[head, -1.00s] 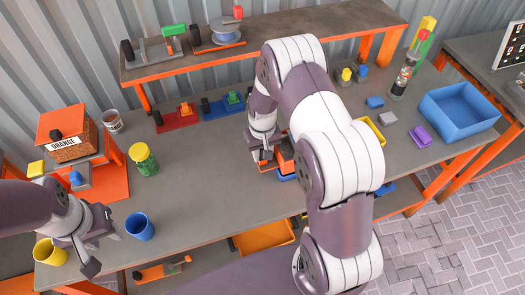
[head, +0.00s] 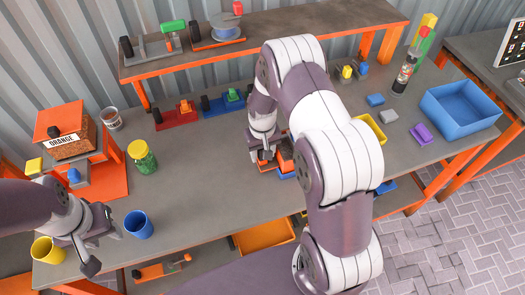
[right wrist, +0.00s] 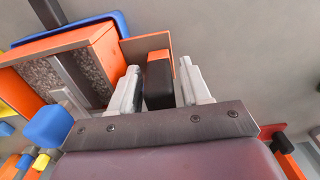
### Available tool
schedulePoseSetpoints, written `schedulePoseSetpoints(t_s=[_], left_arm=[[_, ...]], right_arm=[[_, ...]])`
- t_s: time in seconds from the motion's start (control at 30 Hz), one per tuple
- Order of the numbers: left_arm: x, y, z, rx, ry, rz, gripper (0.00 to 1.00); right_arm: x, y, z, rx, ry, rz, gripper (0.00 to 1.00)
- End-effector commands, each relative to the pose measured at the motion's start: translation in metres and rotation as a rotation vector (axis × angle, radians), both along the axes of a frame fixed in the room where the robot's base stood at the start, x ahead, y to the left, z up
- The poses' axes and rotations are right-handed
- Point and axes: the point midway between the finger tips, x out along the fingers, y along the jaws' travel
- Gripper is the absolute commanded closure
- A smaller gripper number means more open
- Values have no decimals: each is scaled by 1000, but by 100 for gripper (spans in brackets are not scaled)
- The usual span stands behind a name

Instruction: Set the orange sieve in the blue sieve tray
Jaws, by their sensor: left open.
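The orange sieve (head: 286,153) is mostly behind my right arm in the head view, with blue of the sieve tray (head: 287,175) showing just under it. In the right wrist view the sieve (right wrist: 102,45) has orange walls, a speckled grey inside and a black handle (right wrist: 158,82); a blue tray rim (right wrist: 122,22) shows along its far side. How fully it sits in the tray is hidden. My right gripper (right wrist: 160,88) has its fingers on both sides of the handle, with narrow gaps showing. My left gripper (head: 88,250) is open and empty between the yellow and blue cups.
A yellow cup (head: 47,251) and a blue cup (head: 139,224) stand near my left gripper. A large blue bin (head: 460,110) is at the right. The table's middle left of my right gripper is clear.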

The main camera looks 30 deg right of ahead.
Motion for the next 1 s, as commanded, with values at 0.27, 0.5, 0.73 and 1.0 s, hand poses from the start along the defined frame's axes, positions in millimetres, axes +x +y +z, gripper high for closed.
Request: schedulePoseSetpoints(t_s=[0.27,0.5,0.73,1.0], left_arm=[[0,0,0,0,0,0,57],[0,0,-9,0,0,0,57],[0,0,-22,0,0,0,57],[0,0,-25,0,0,0,57]], right_arm=[[-1,0,0,0,2,0,38],[1,0,30,-1,-6,0,38],[1,0,92,-1,-5,0,38],[-1,0,126,0,0,0,38]])
